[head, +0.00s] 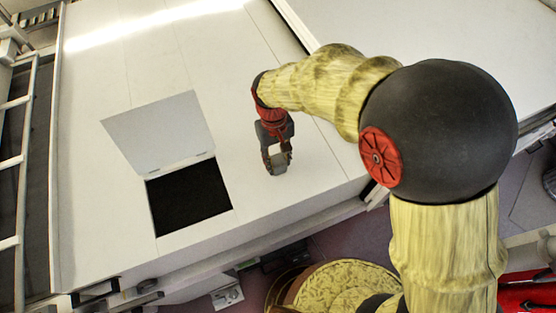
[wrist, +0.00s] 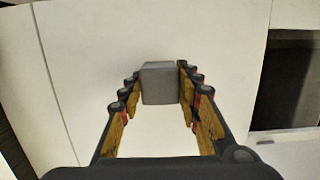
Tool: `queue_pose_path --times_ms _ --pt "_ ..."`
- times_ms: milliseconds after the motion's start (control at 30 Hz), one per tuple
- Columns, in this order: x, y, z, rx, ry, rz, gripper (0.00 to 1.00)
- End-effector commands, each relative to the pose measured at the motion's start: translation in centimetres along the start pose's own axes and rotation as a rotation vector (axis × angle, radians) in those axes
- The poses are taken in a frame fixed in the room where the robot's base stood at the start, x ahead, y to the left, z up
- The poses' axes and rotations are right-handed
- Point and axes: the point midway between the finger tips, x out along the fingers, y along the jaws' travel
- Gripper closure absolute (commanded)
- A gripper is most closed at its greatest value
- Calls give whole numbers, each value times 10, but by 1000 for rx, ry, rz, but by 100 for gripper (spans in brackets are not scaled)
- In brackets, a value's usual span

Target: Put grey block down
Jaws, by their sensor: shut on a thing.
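The grey block (wrist: 161,84) is between the two fingers of my gripper (wrist: 158,90) in the wrist view, and the fingertips touch its sides. In the head view my gripper (head: 278,163) is over the white top surface (head: 240,80), to the right of a dark square opening. The block (head: 277,156) shows small between the fingers there, partly hidden by them. I cannot tell whether the block touches the surface or is a little above it.
A dark square opening (head: 190,198) lies left of my gripper, with its white lid (head: 160,133) raised behind it. The opening also shows at the right of the wrist view (wrist: 288,85). The white surface around my gripper is clear. Its front edge is nearby. A ladder-like frame (head: 20,160) stands at far left.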

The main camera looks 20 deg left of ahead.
Motion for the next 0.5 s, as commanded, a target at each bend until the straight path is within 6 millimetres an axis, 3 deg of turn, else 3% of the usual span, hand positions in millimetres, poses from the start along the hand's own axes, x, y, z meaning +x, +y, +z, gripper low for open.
queue_pose_path --times_ms 433,467,500 --pt "12 0 -2 0 2 0 93" --pt "12 0 -2 0 1 0 66" --pt "11 0 -2 0 2 0 64"
